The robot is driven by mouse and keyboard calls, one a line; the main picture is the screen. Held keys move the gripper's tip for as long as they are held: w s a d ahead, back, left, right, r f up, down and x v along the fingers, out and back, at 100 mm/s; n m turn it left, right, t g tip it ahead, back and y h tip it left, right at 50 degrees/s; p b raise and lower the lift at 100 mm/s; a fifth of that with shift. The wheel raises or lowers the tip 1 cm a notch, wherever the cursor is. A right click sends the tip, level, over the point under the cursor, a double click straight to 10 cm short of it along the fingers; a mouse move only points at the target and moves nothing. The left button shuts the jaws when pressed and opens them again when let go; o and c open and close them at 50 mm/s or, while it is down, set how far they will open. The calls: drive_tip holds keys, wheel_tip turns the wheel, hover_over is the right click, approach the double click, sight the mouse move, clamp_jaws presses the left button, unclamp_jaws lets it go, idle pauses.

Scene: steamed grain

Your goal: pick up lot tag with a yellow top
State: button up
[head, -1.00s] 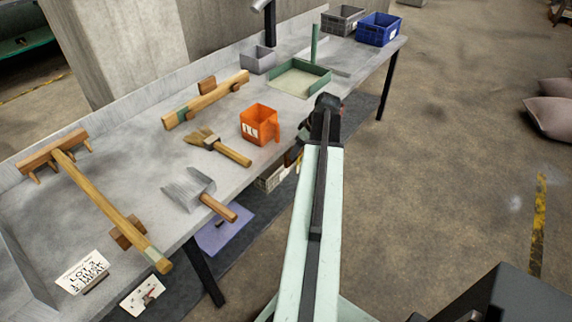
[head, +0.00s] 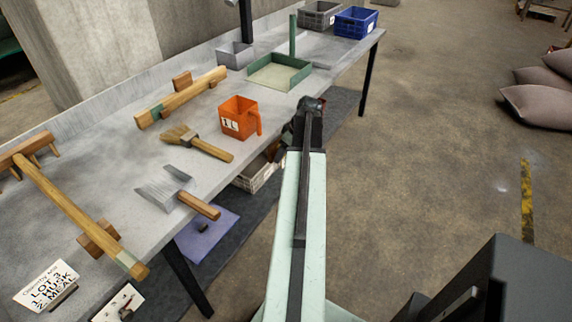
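I cannot make out a lot tag with a yellow top in the head view. A white printed card (head: 46,286) reading "LOT 3, 1: HUSK, 2: MEAL" stands at the near left of the grey bench (head: 110,180). A smaller pale card (head: 118,302) with dark and reddish marks lies near it, partly cut off by the bottom edge. My gripper (head: 286,147) is at the far end of my arm, beside the bench's front edge. The arm hides most of it, so its fingers and anything between them cannot be seen.
An orange jug (head: 239,118), a brush (head: 197,143), a metal scoop (head: 165,188), a long wooden rake (head: 75,211) and a green-rimmed tray (head: 280,72) are on the bench. Grey (head: 319,14) and blue (head: 356,21) crates stand at its far end. Floor to the right is open, with sacks (head: 545,103) beyond.

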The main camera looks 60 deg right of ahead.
drive_tip(key=c, duration=1.4)
drive_tip(key=shift+s+r+p, duration=0.1)
drive_tip(key=shift+r+p, duration=0.25)
drive_tip(key=shift+p, duration=0.3)
drive_tip(key=s, duration=1.7)
drive_tip(key=shift+s, duration=0.4)
